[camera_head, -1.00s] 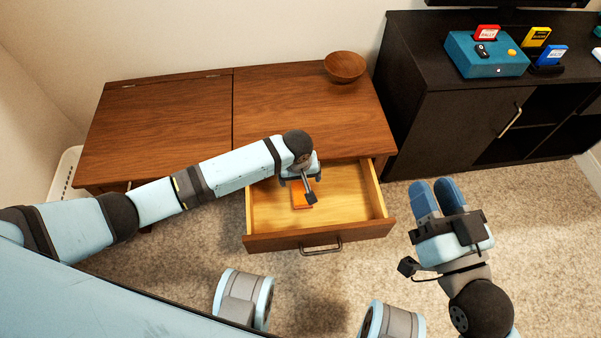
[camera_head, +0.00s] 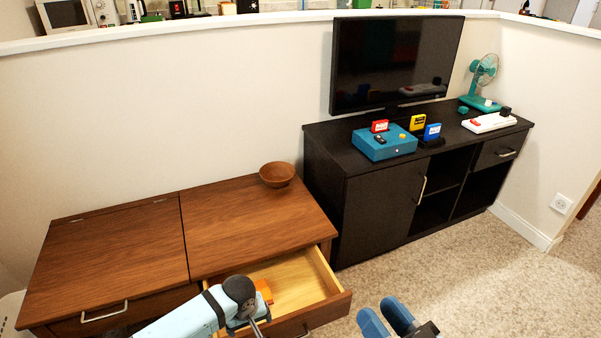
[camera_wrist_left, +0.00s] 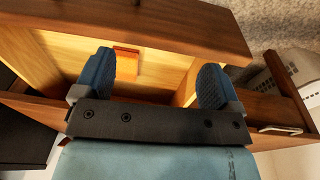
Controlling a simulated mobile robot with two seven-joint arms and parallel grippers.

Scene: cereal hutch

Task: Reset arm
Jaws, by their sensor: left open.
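My left gripper (camera_head: 252,328) is over the open wooden drawer (camera_head: 343,298), low in the head view. In the left wrist view its two blue fingers (camera_wrist_left: 155,80) stand wide apart with nothing between them. A flat orange item (camera_head: 264,290) lies in the drawer; it also shows beyond the fingers in the left wrist view (camera_wrist_left: 126,62). My right gripper (camera_head: 386,316) is at the bottom edge of the head view, right of the drawer. Its two blue fingers lie close together, and I cannot tell whether they touch. No object shows at their tips.
The wooden desk (camera_head: 110,255) carries a brown bowl (camera_head: 277,174) at its back right. A black cabinet (camera_head: 350,220) stands to the right, with a teal box (camera_head: 384,143), a television (camera_head: 390,65) and a teal fan (camera_head: 482,80). The carpet (camera_head: 470,275) at right is clear.

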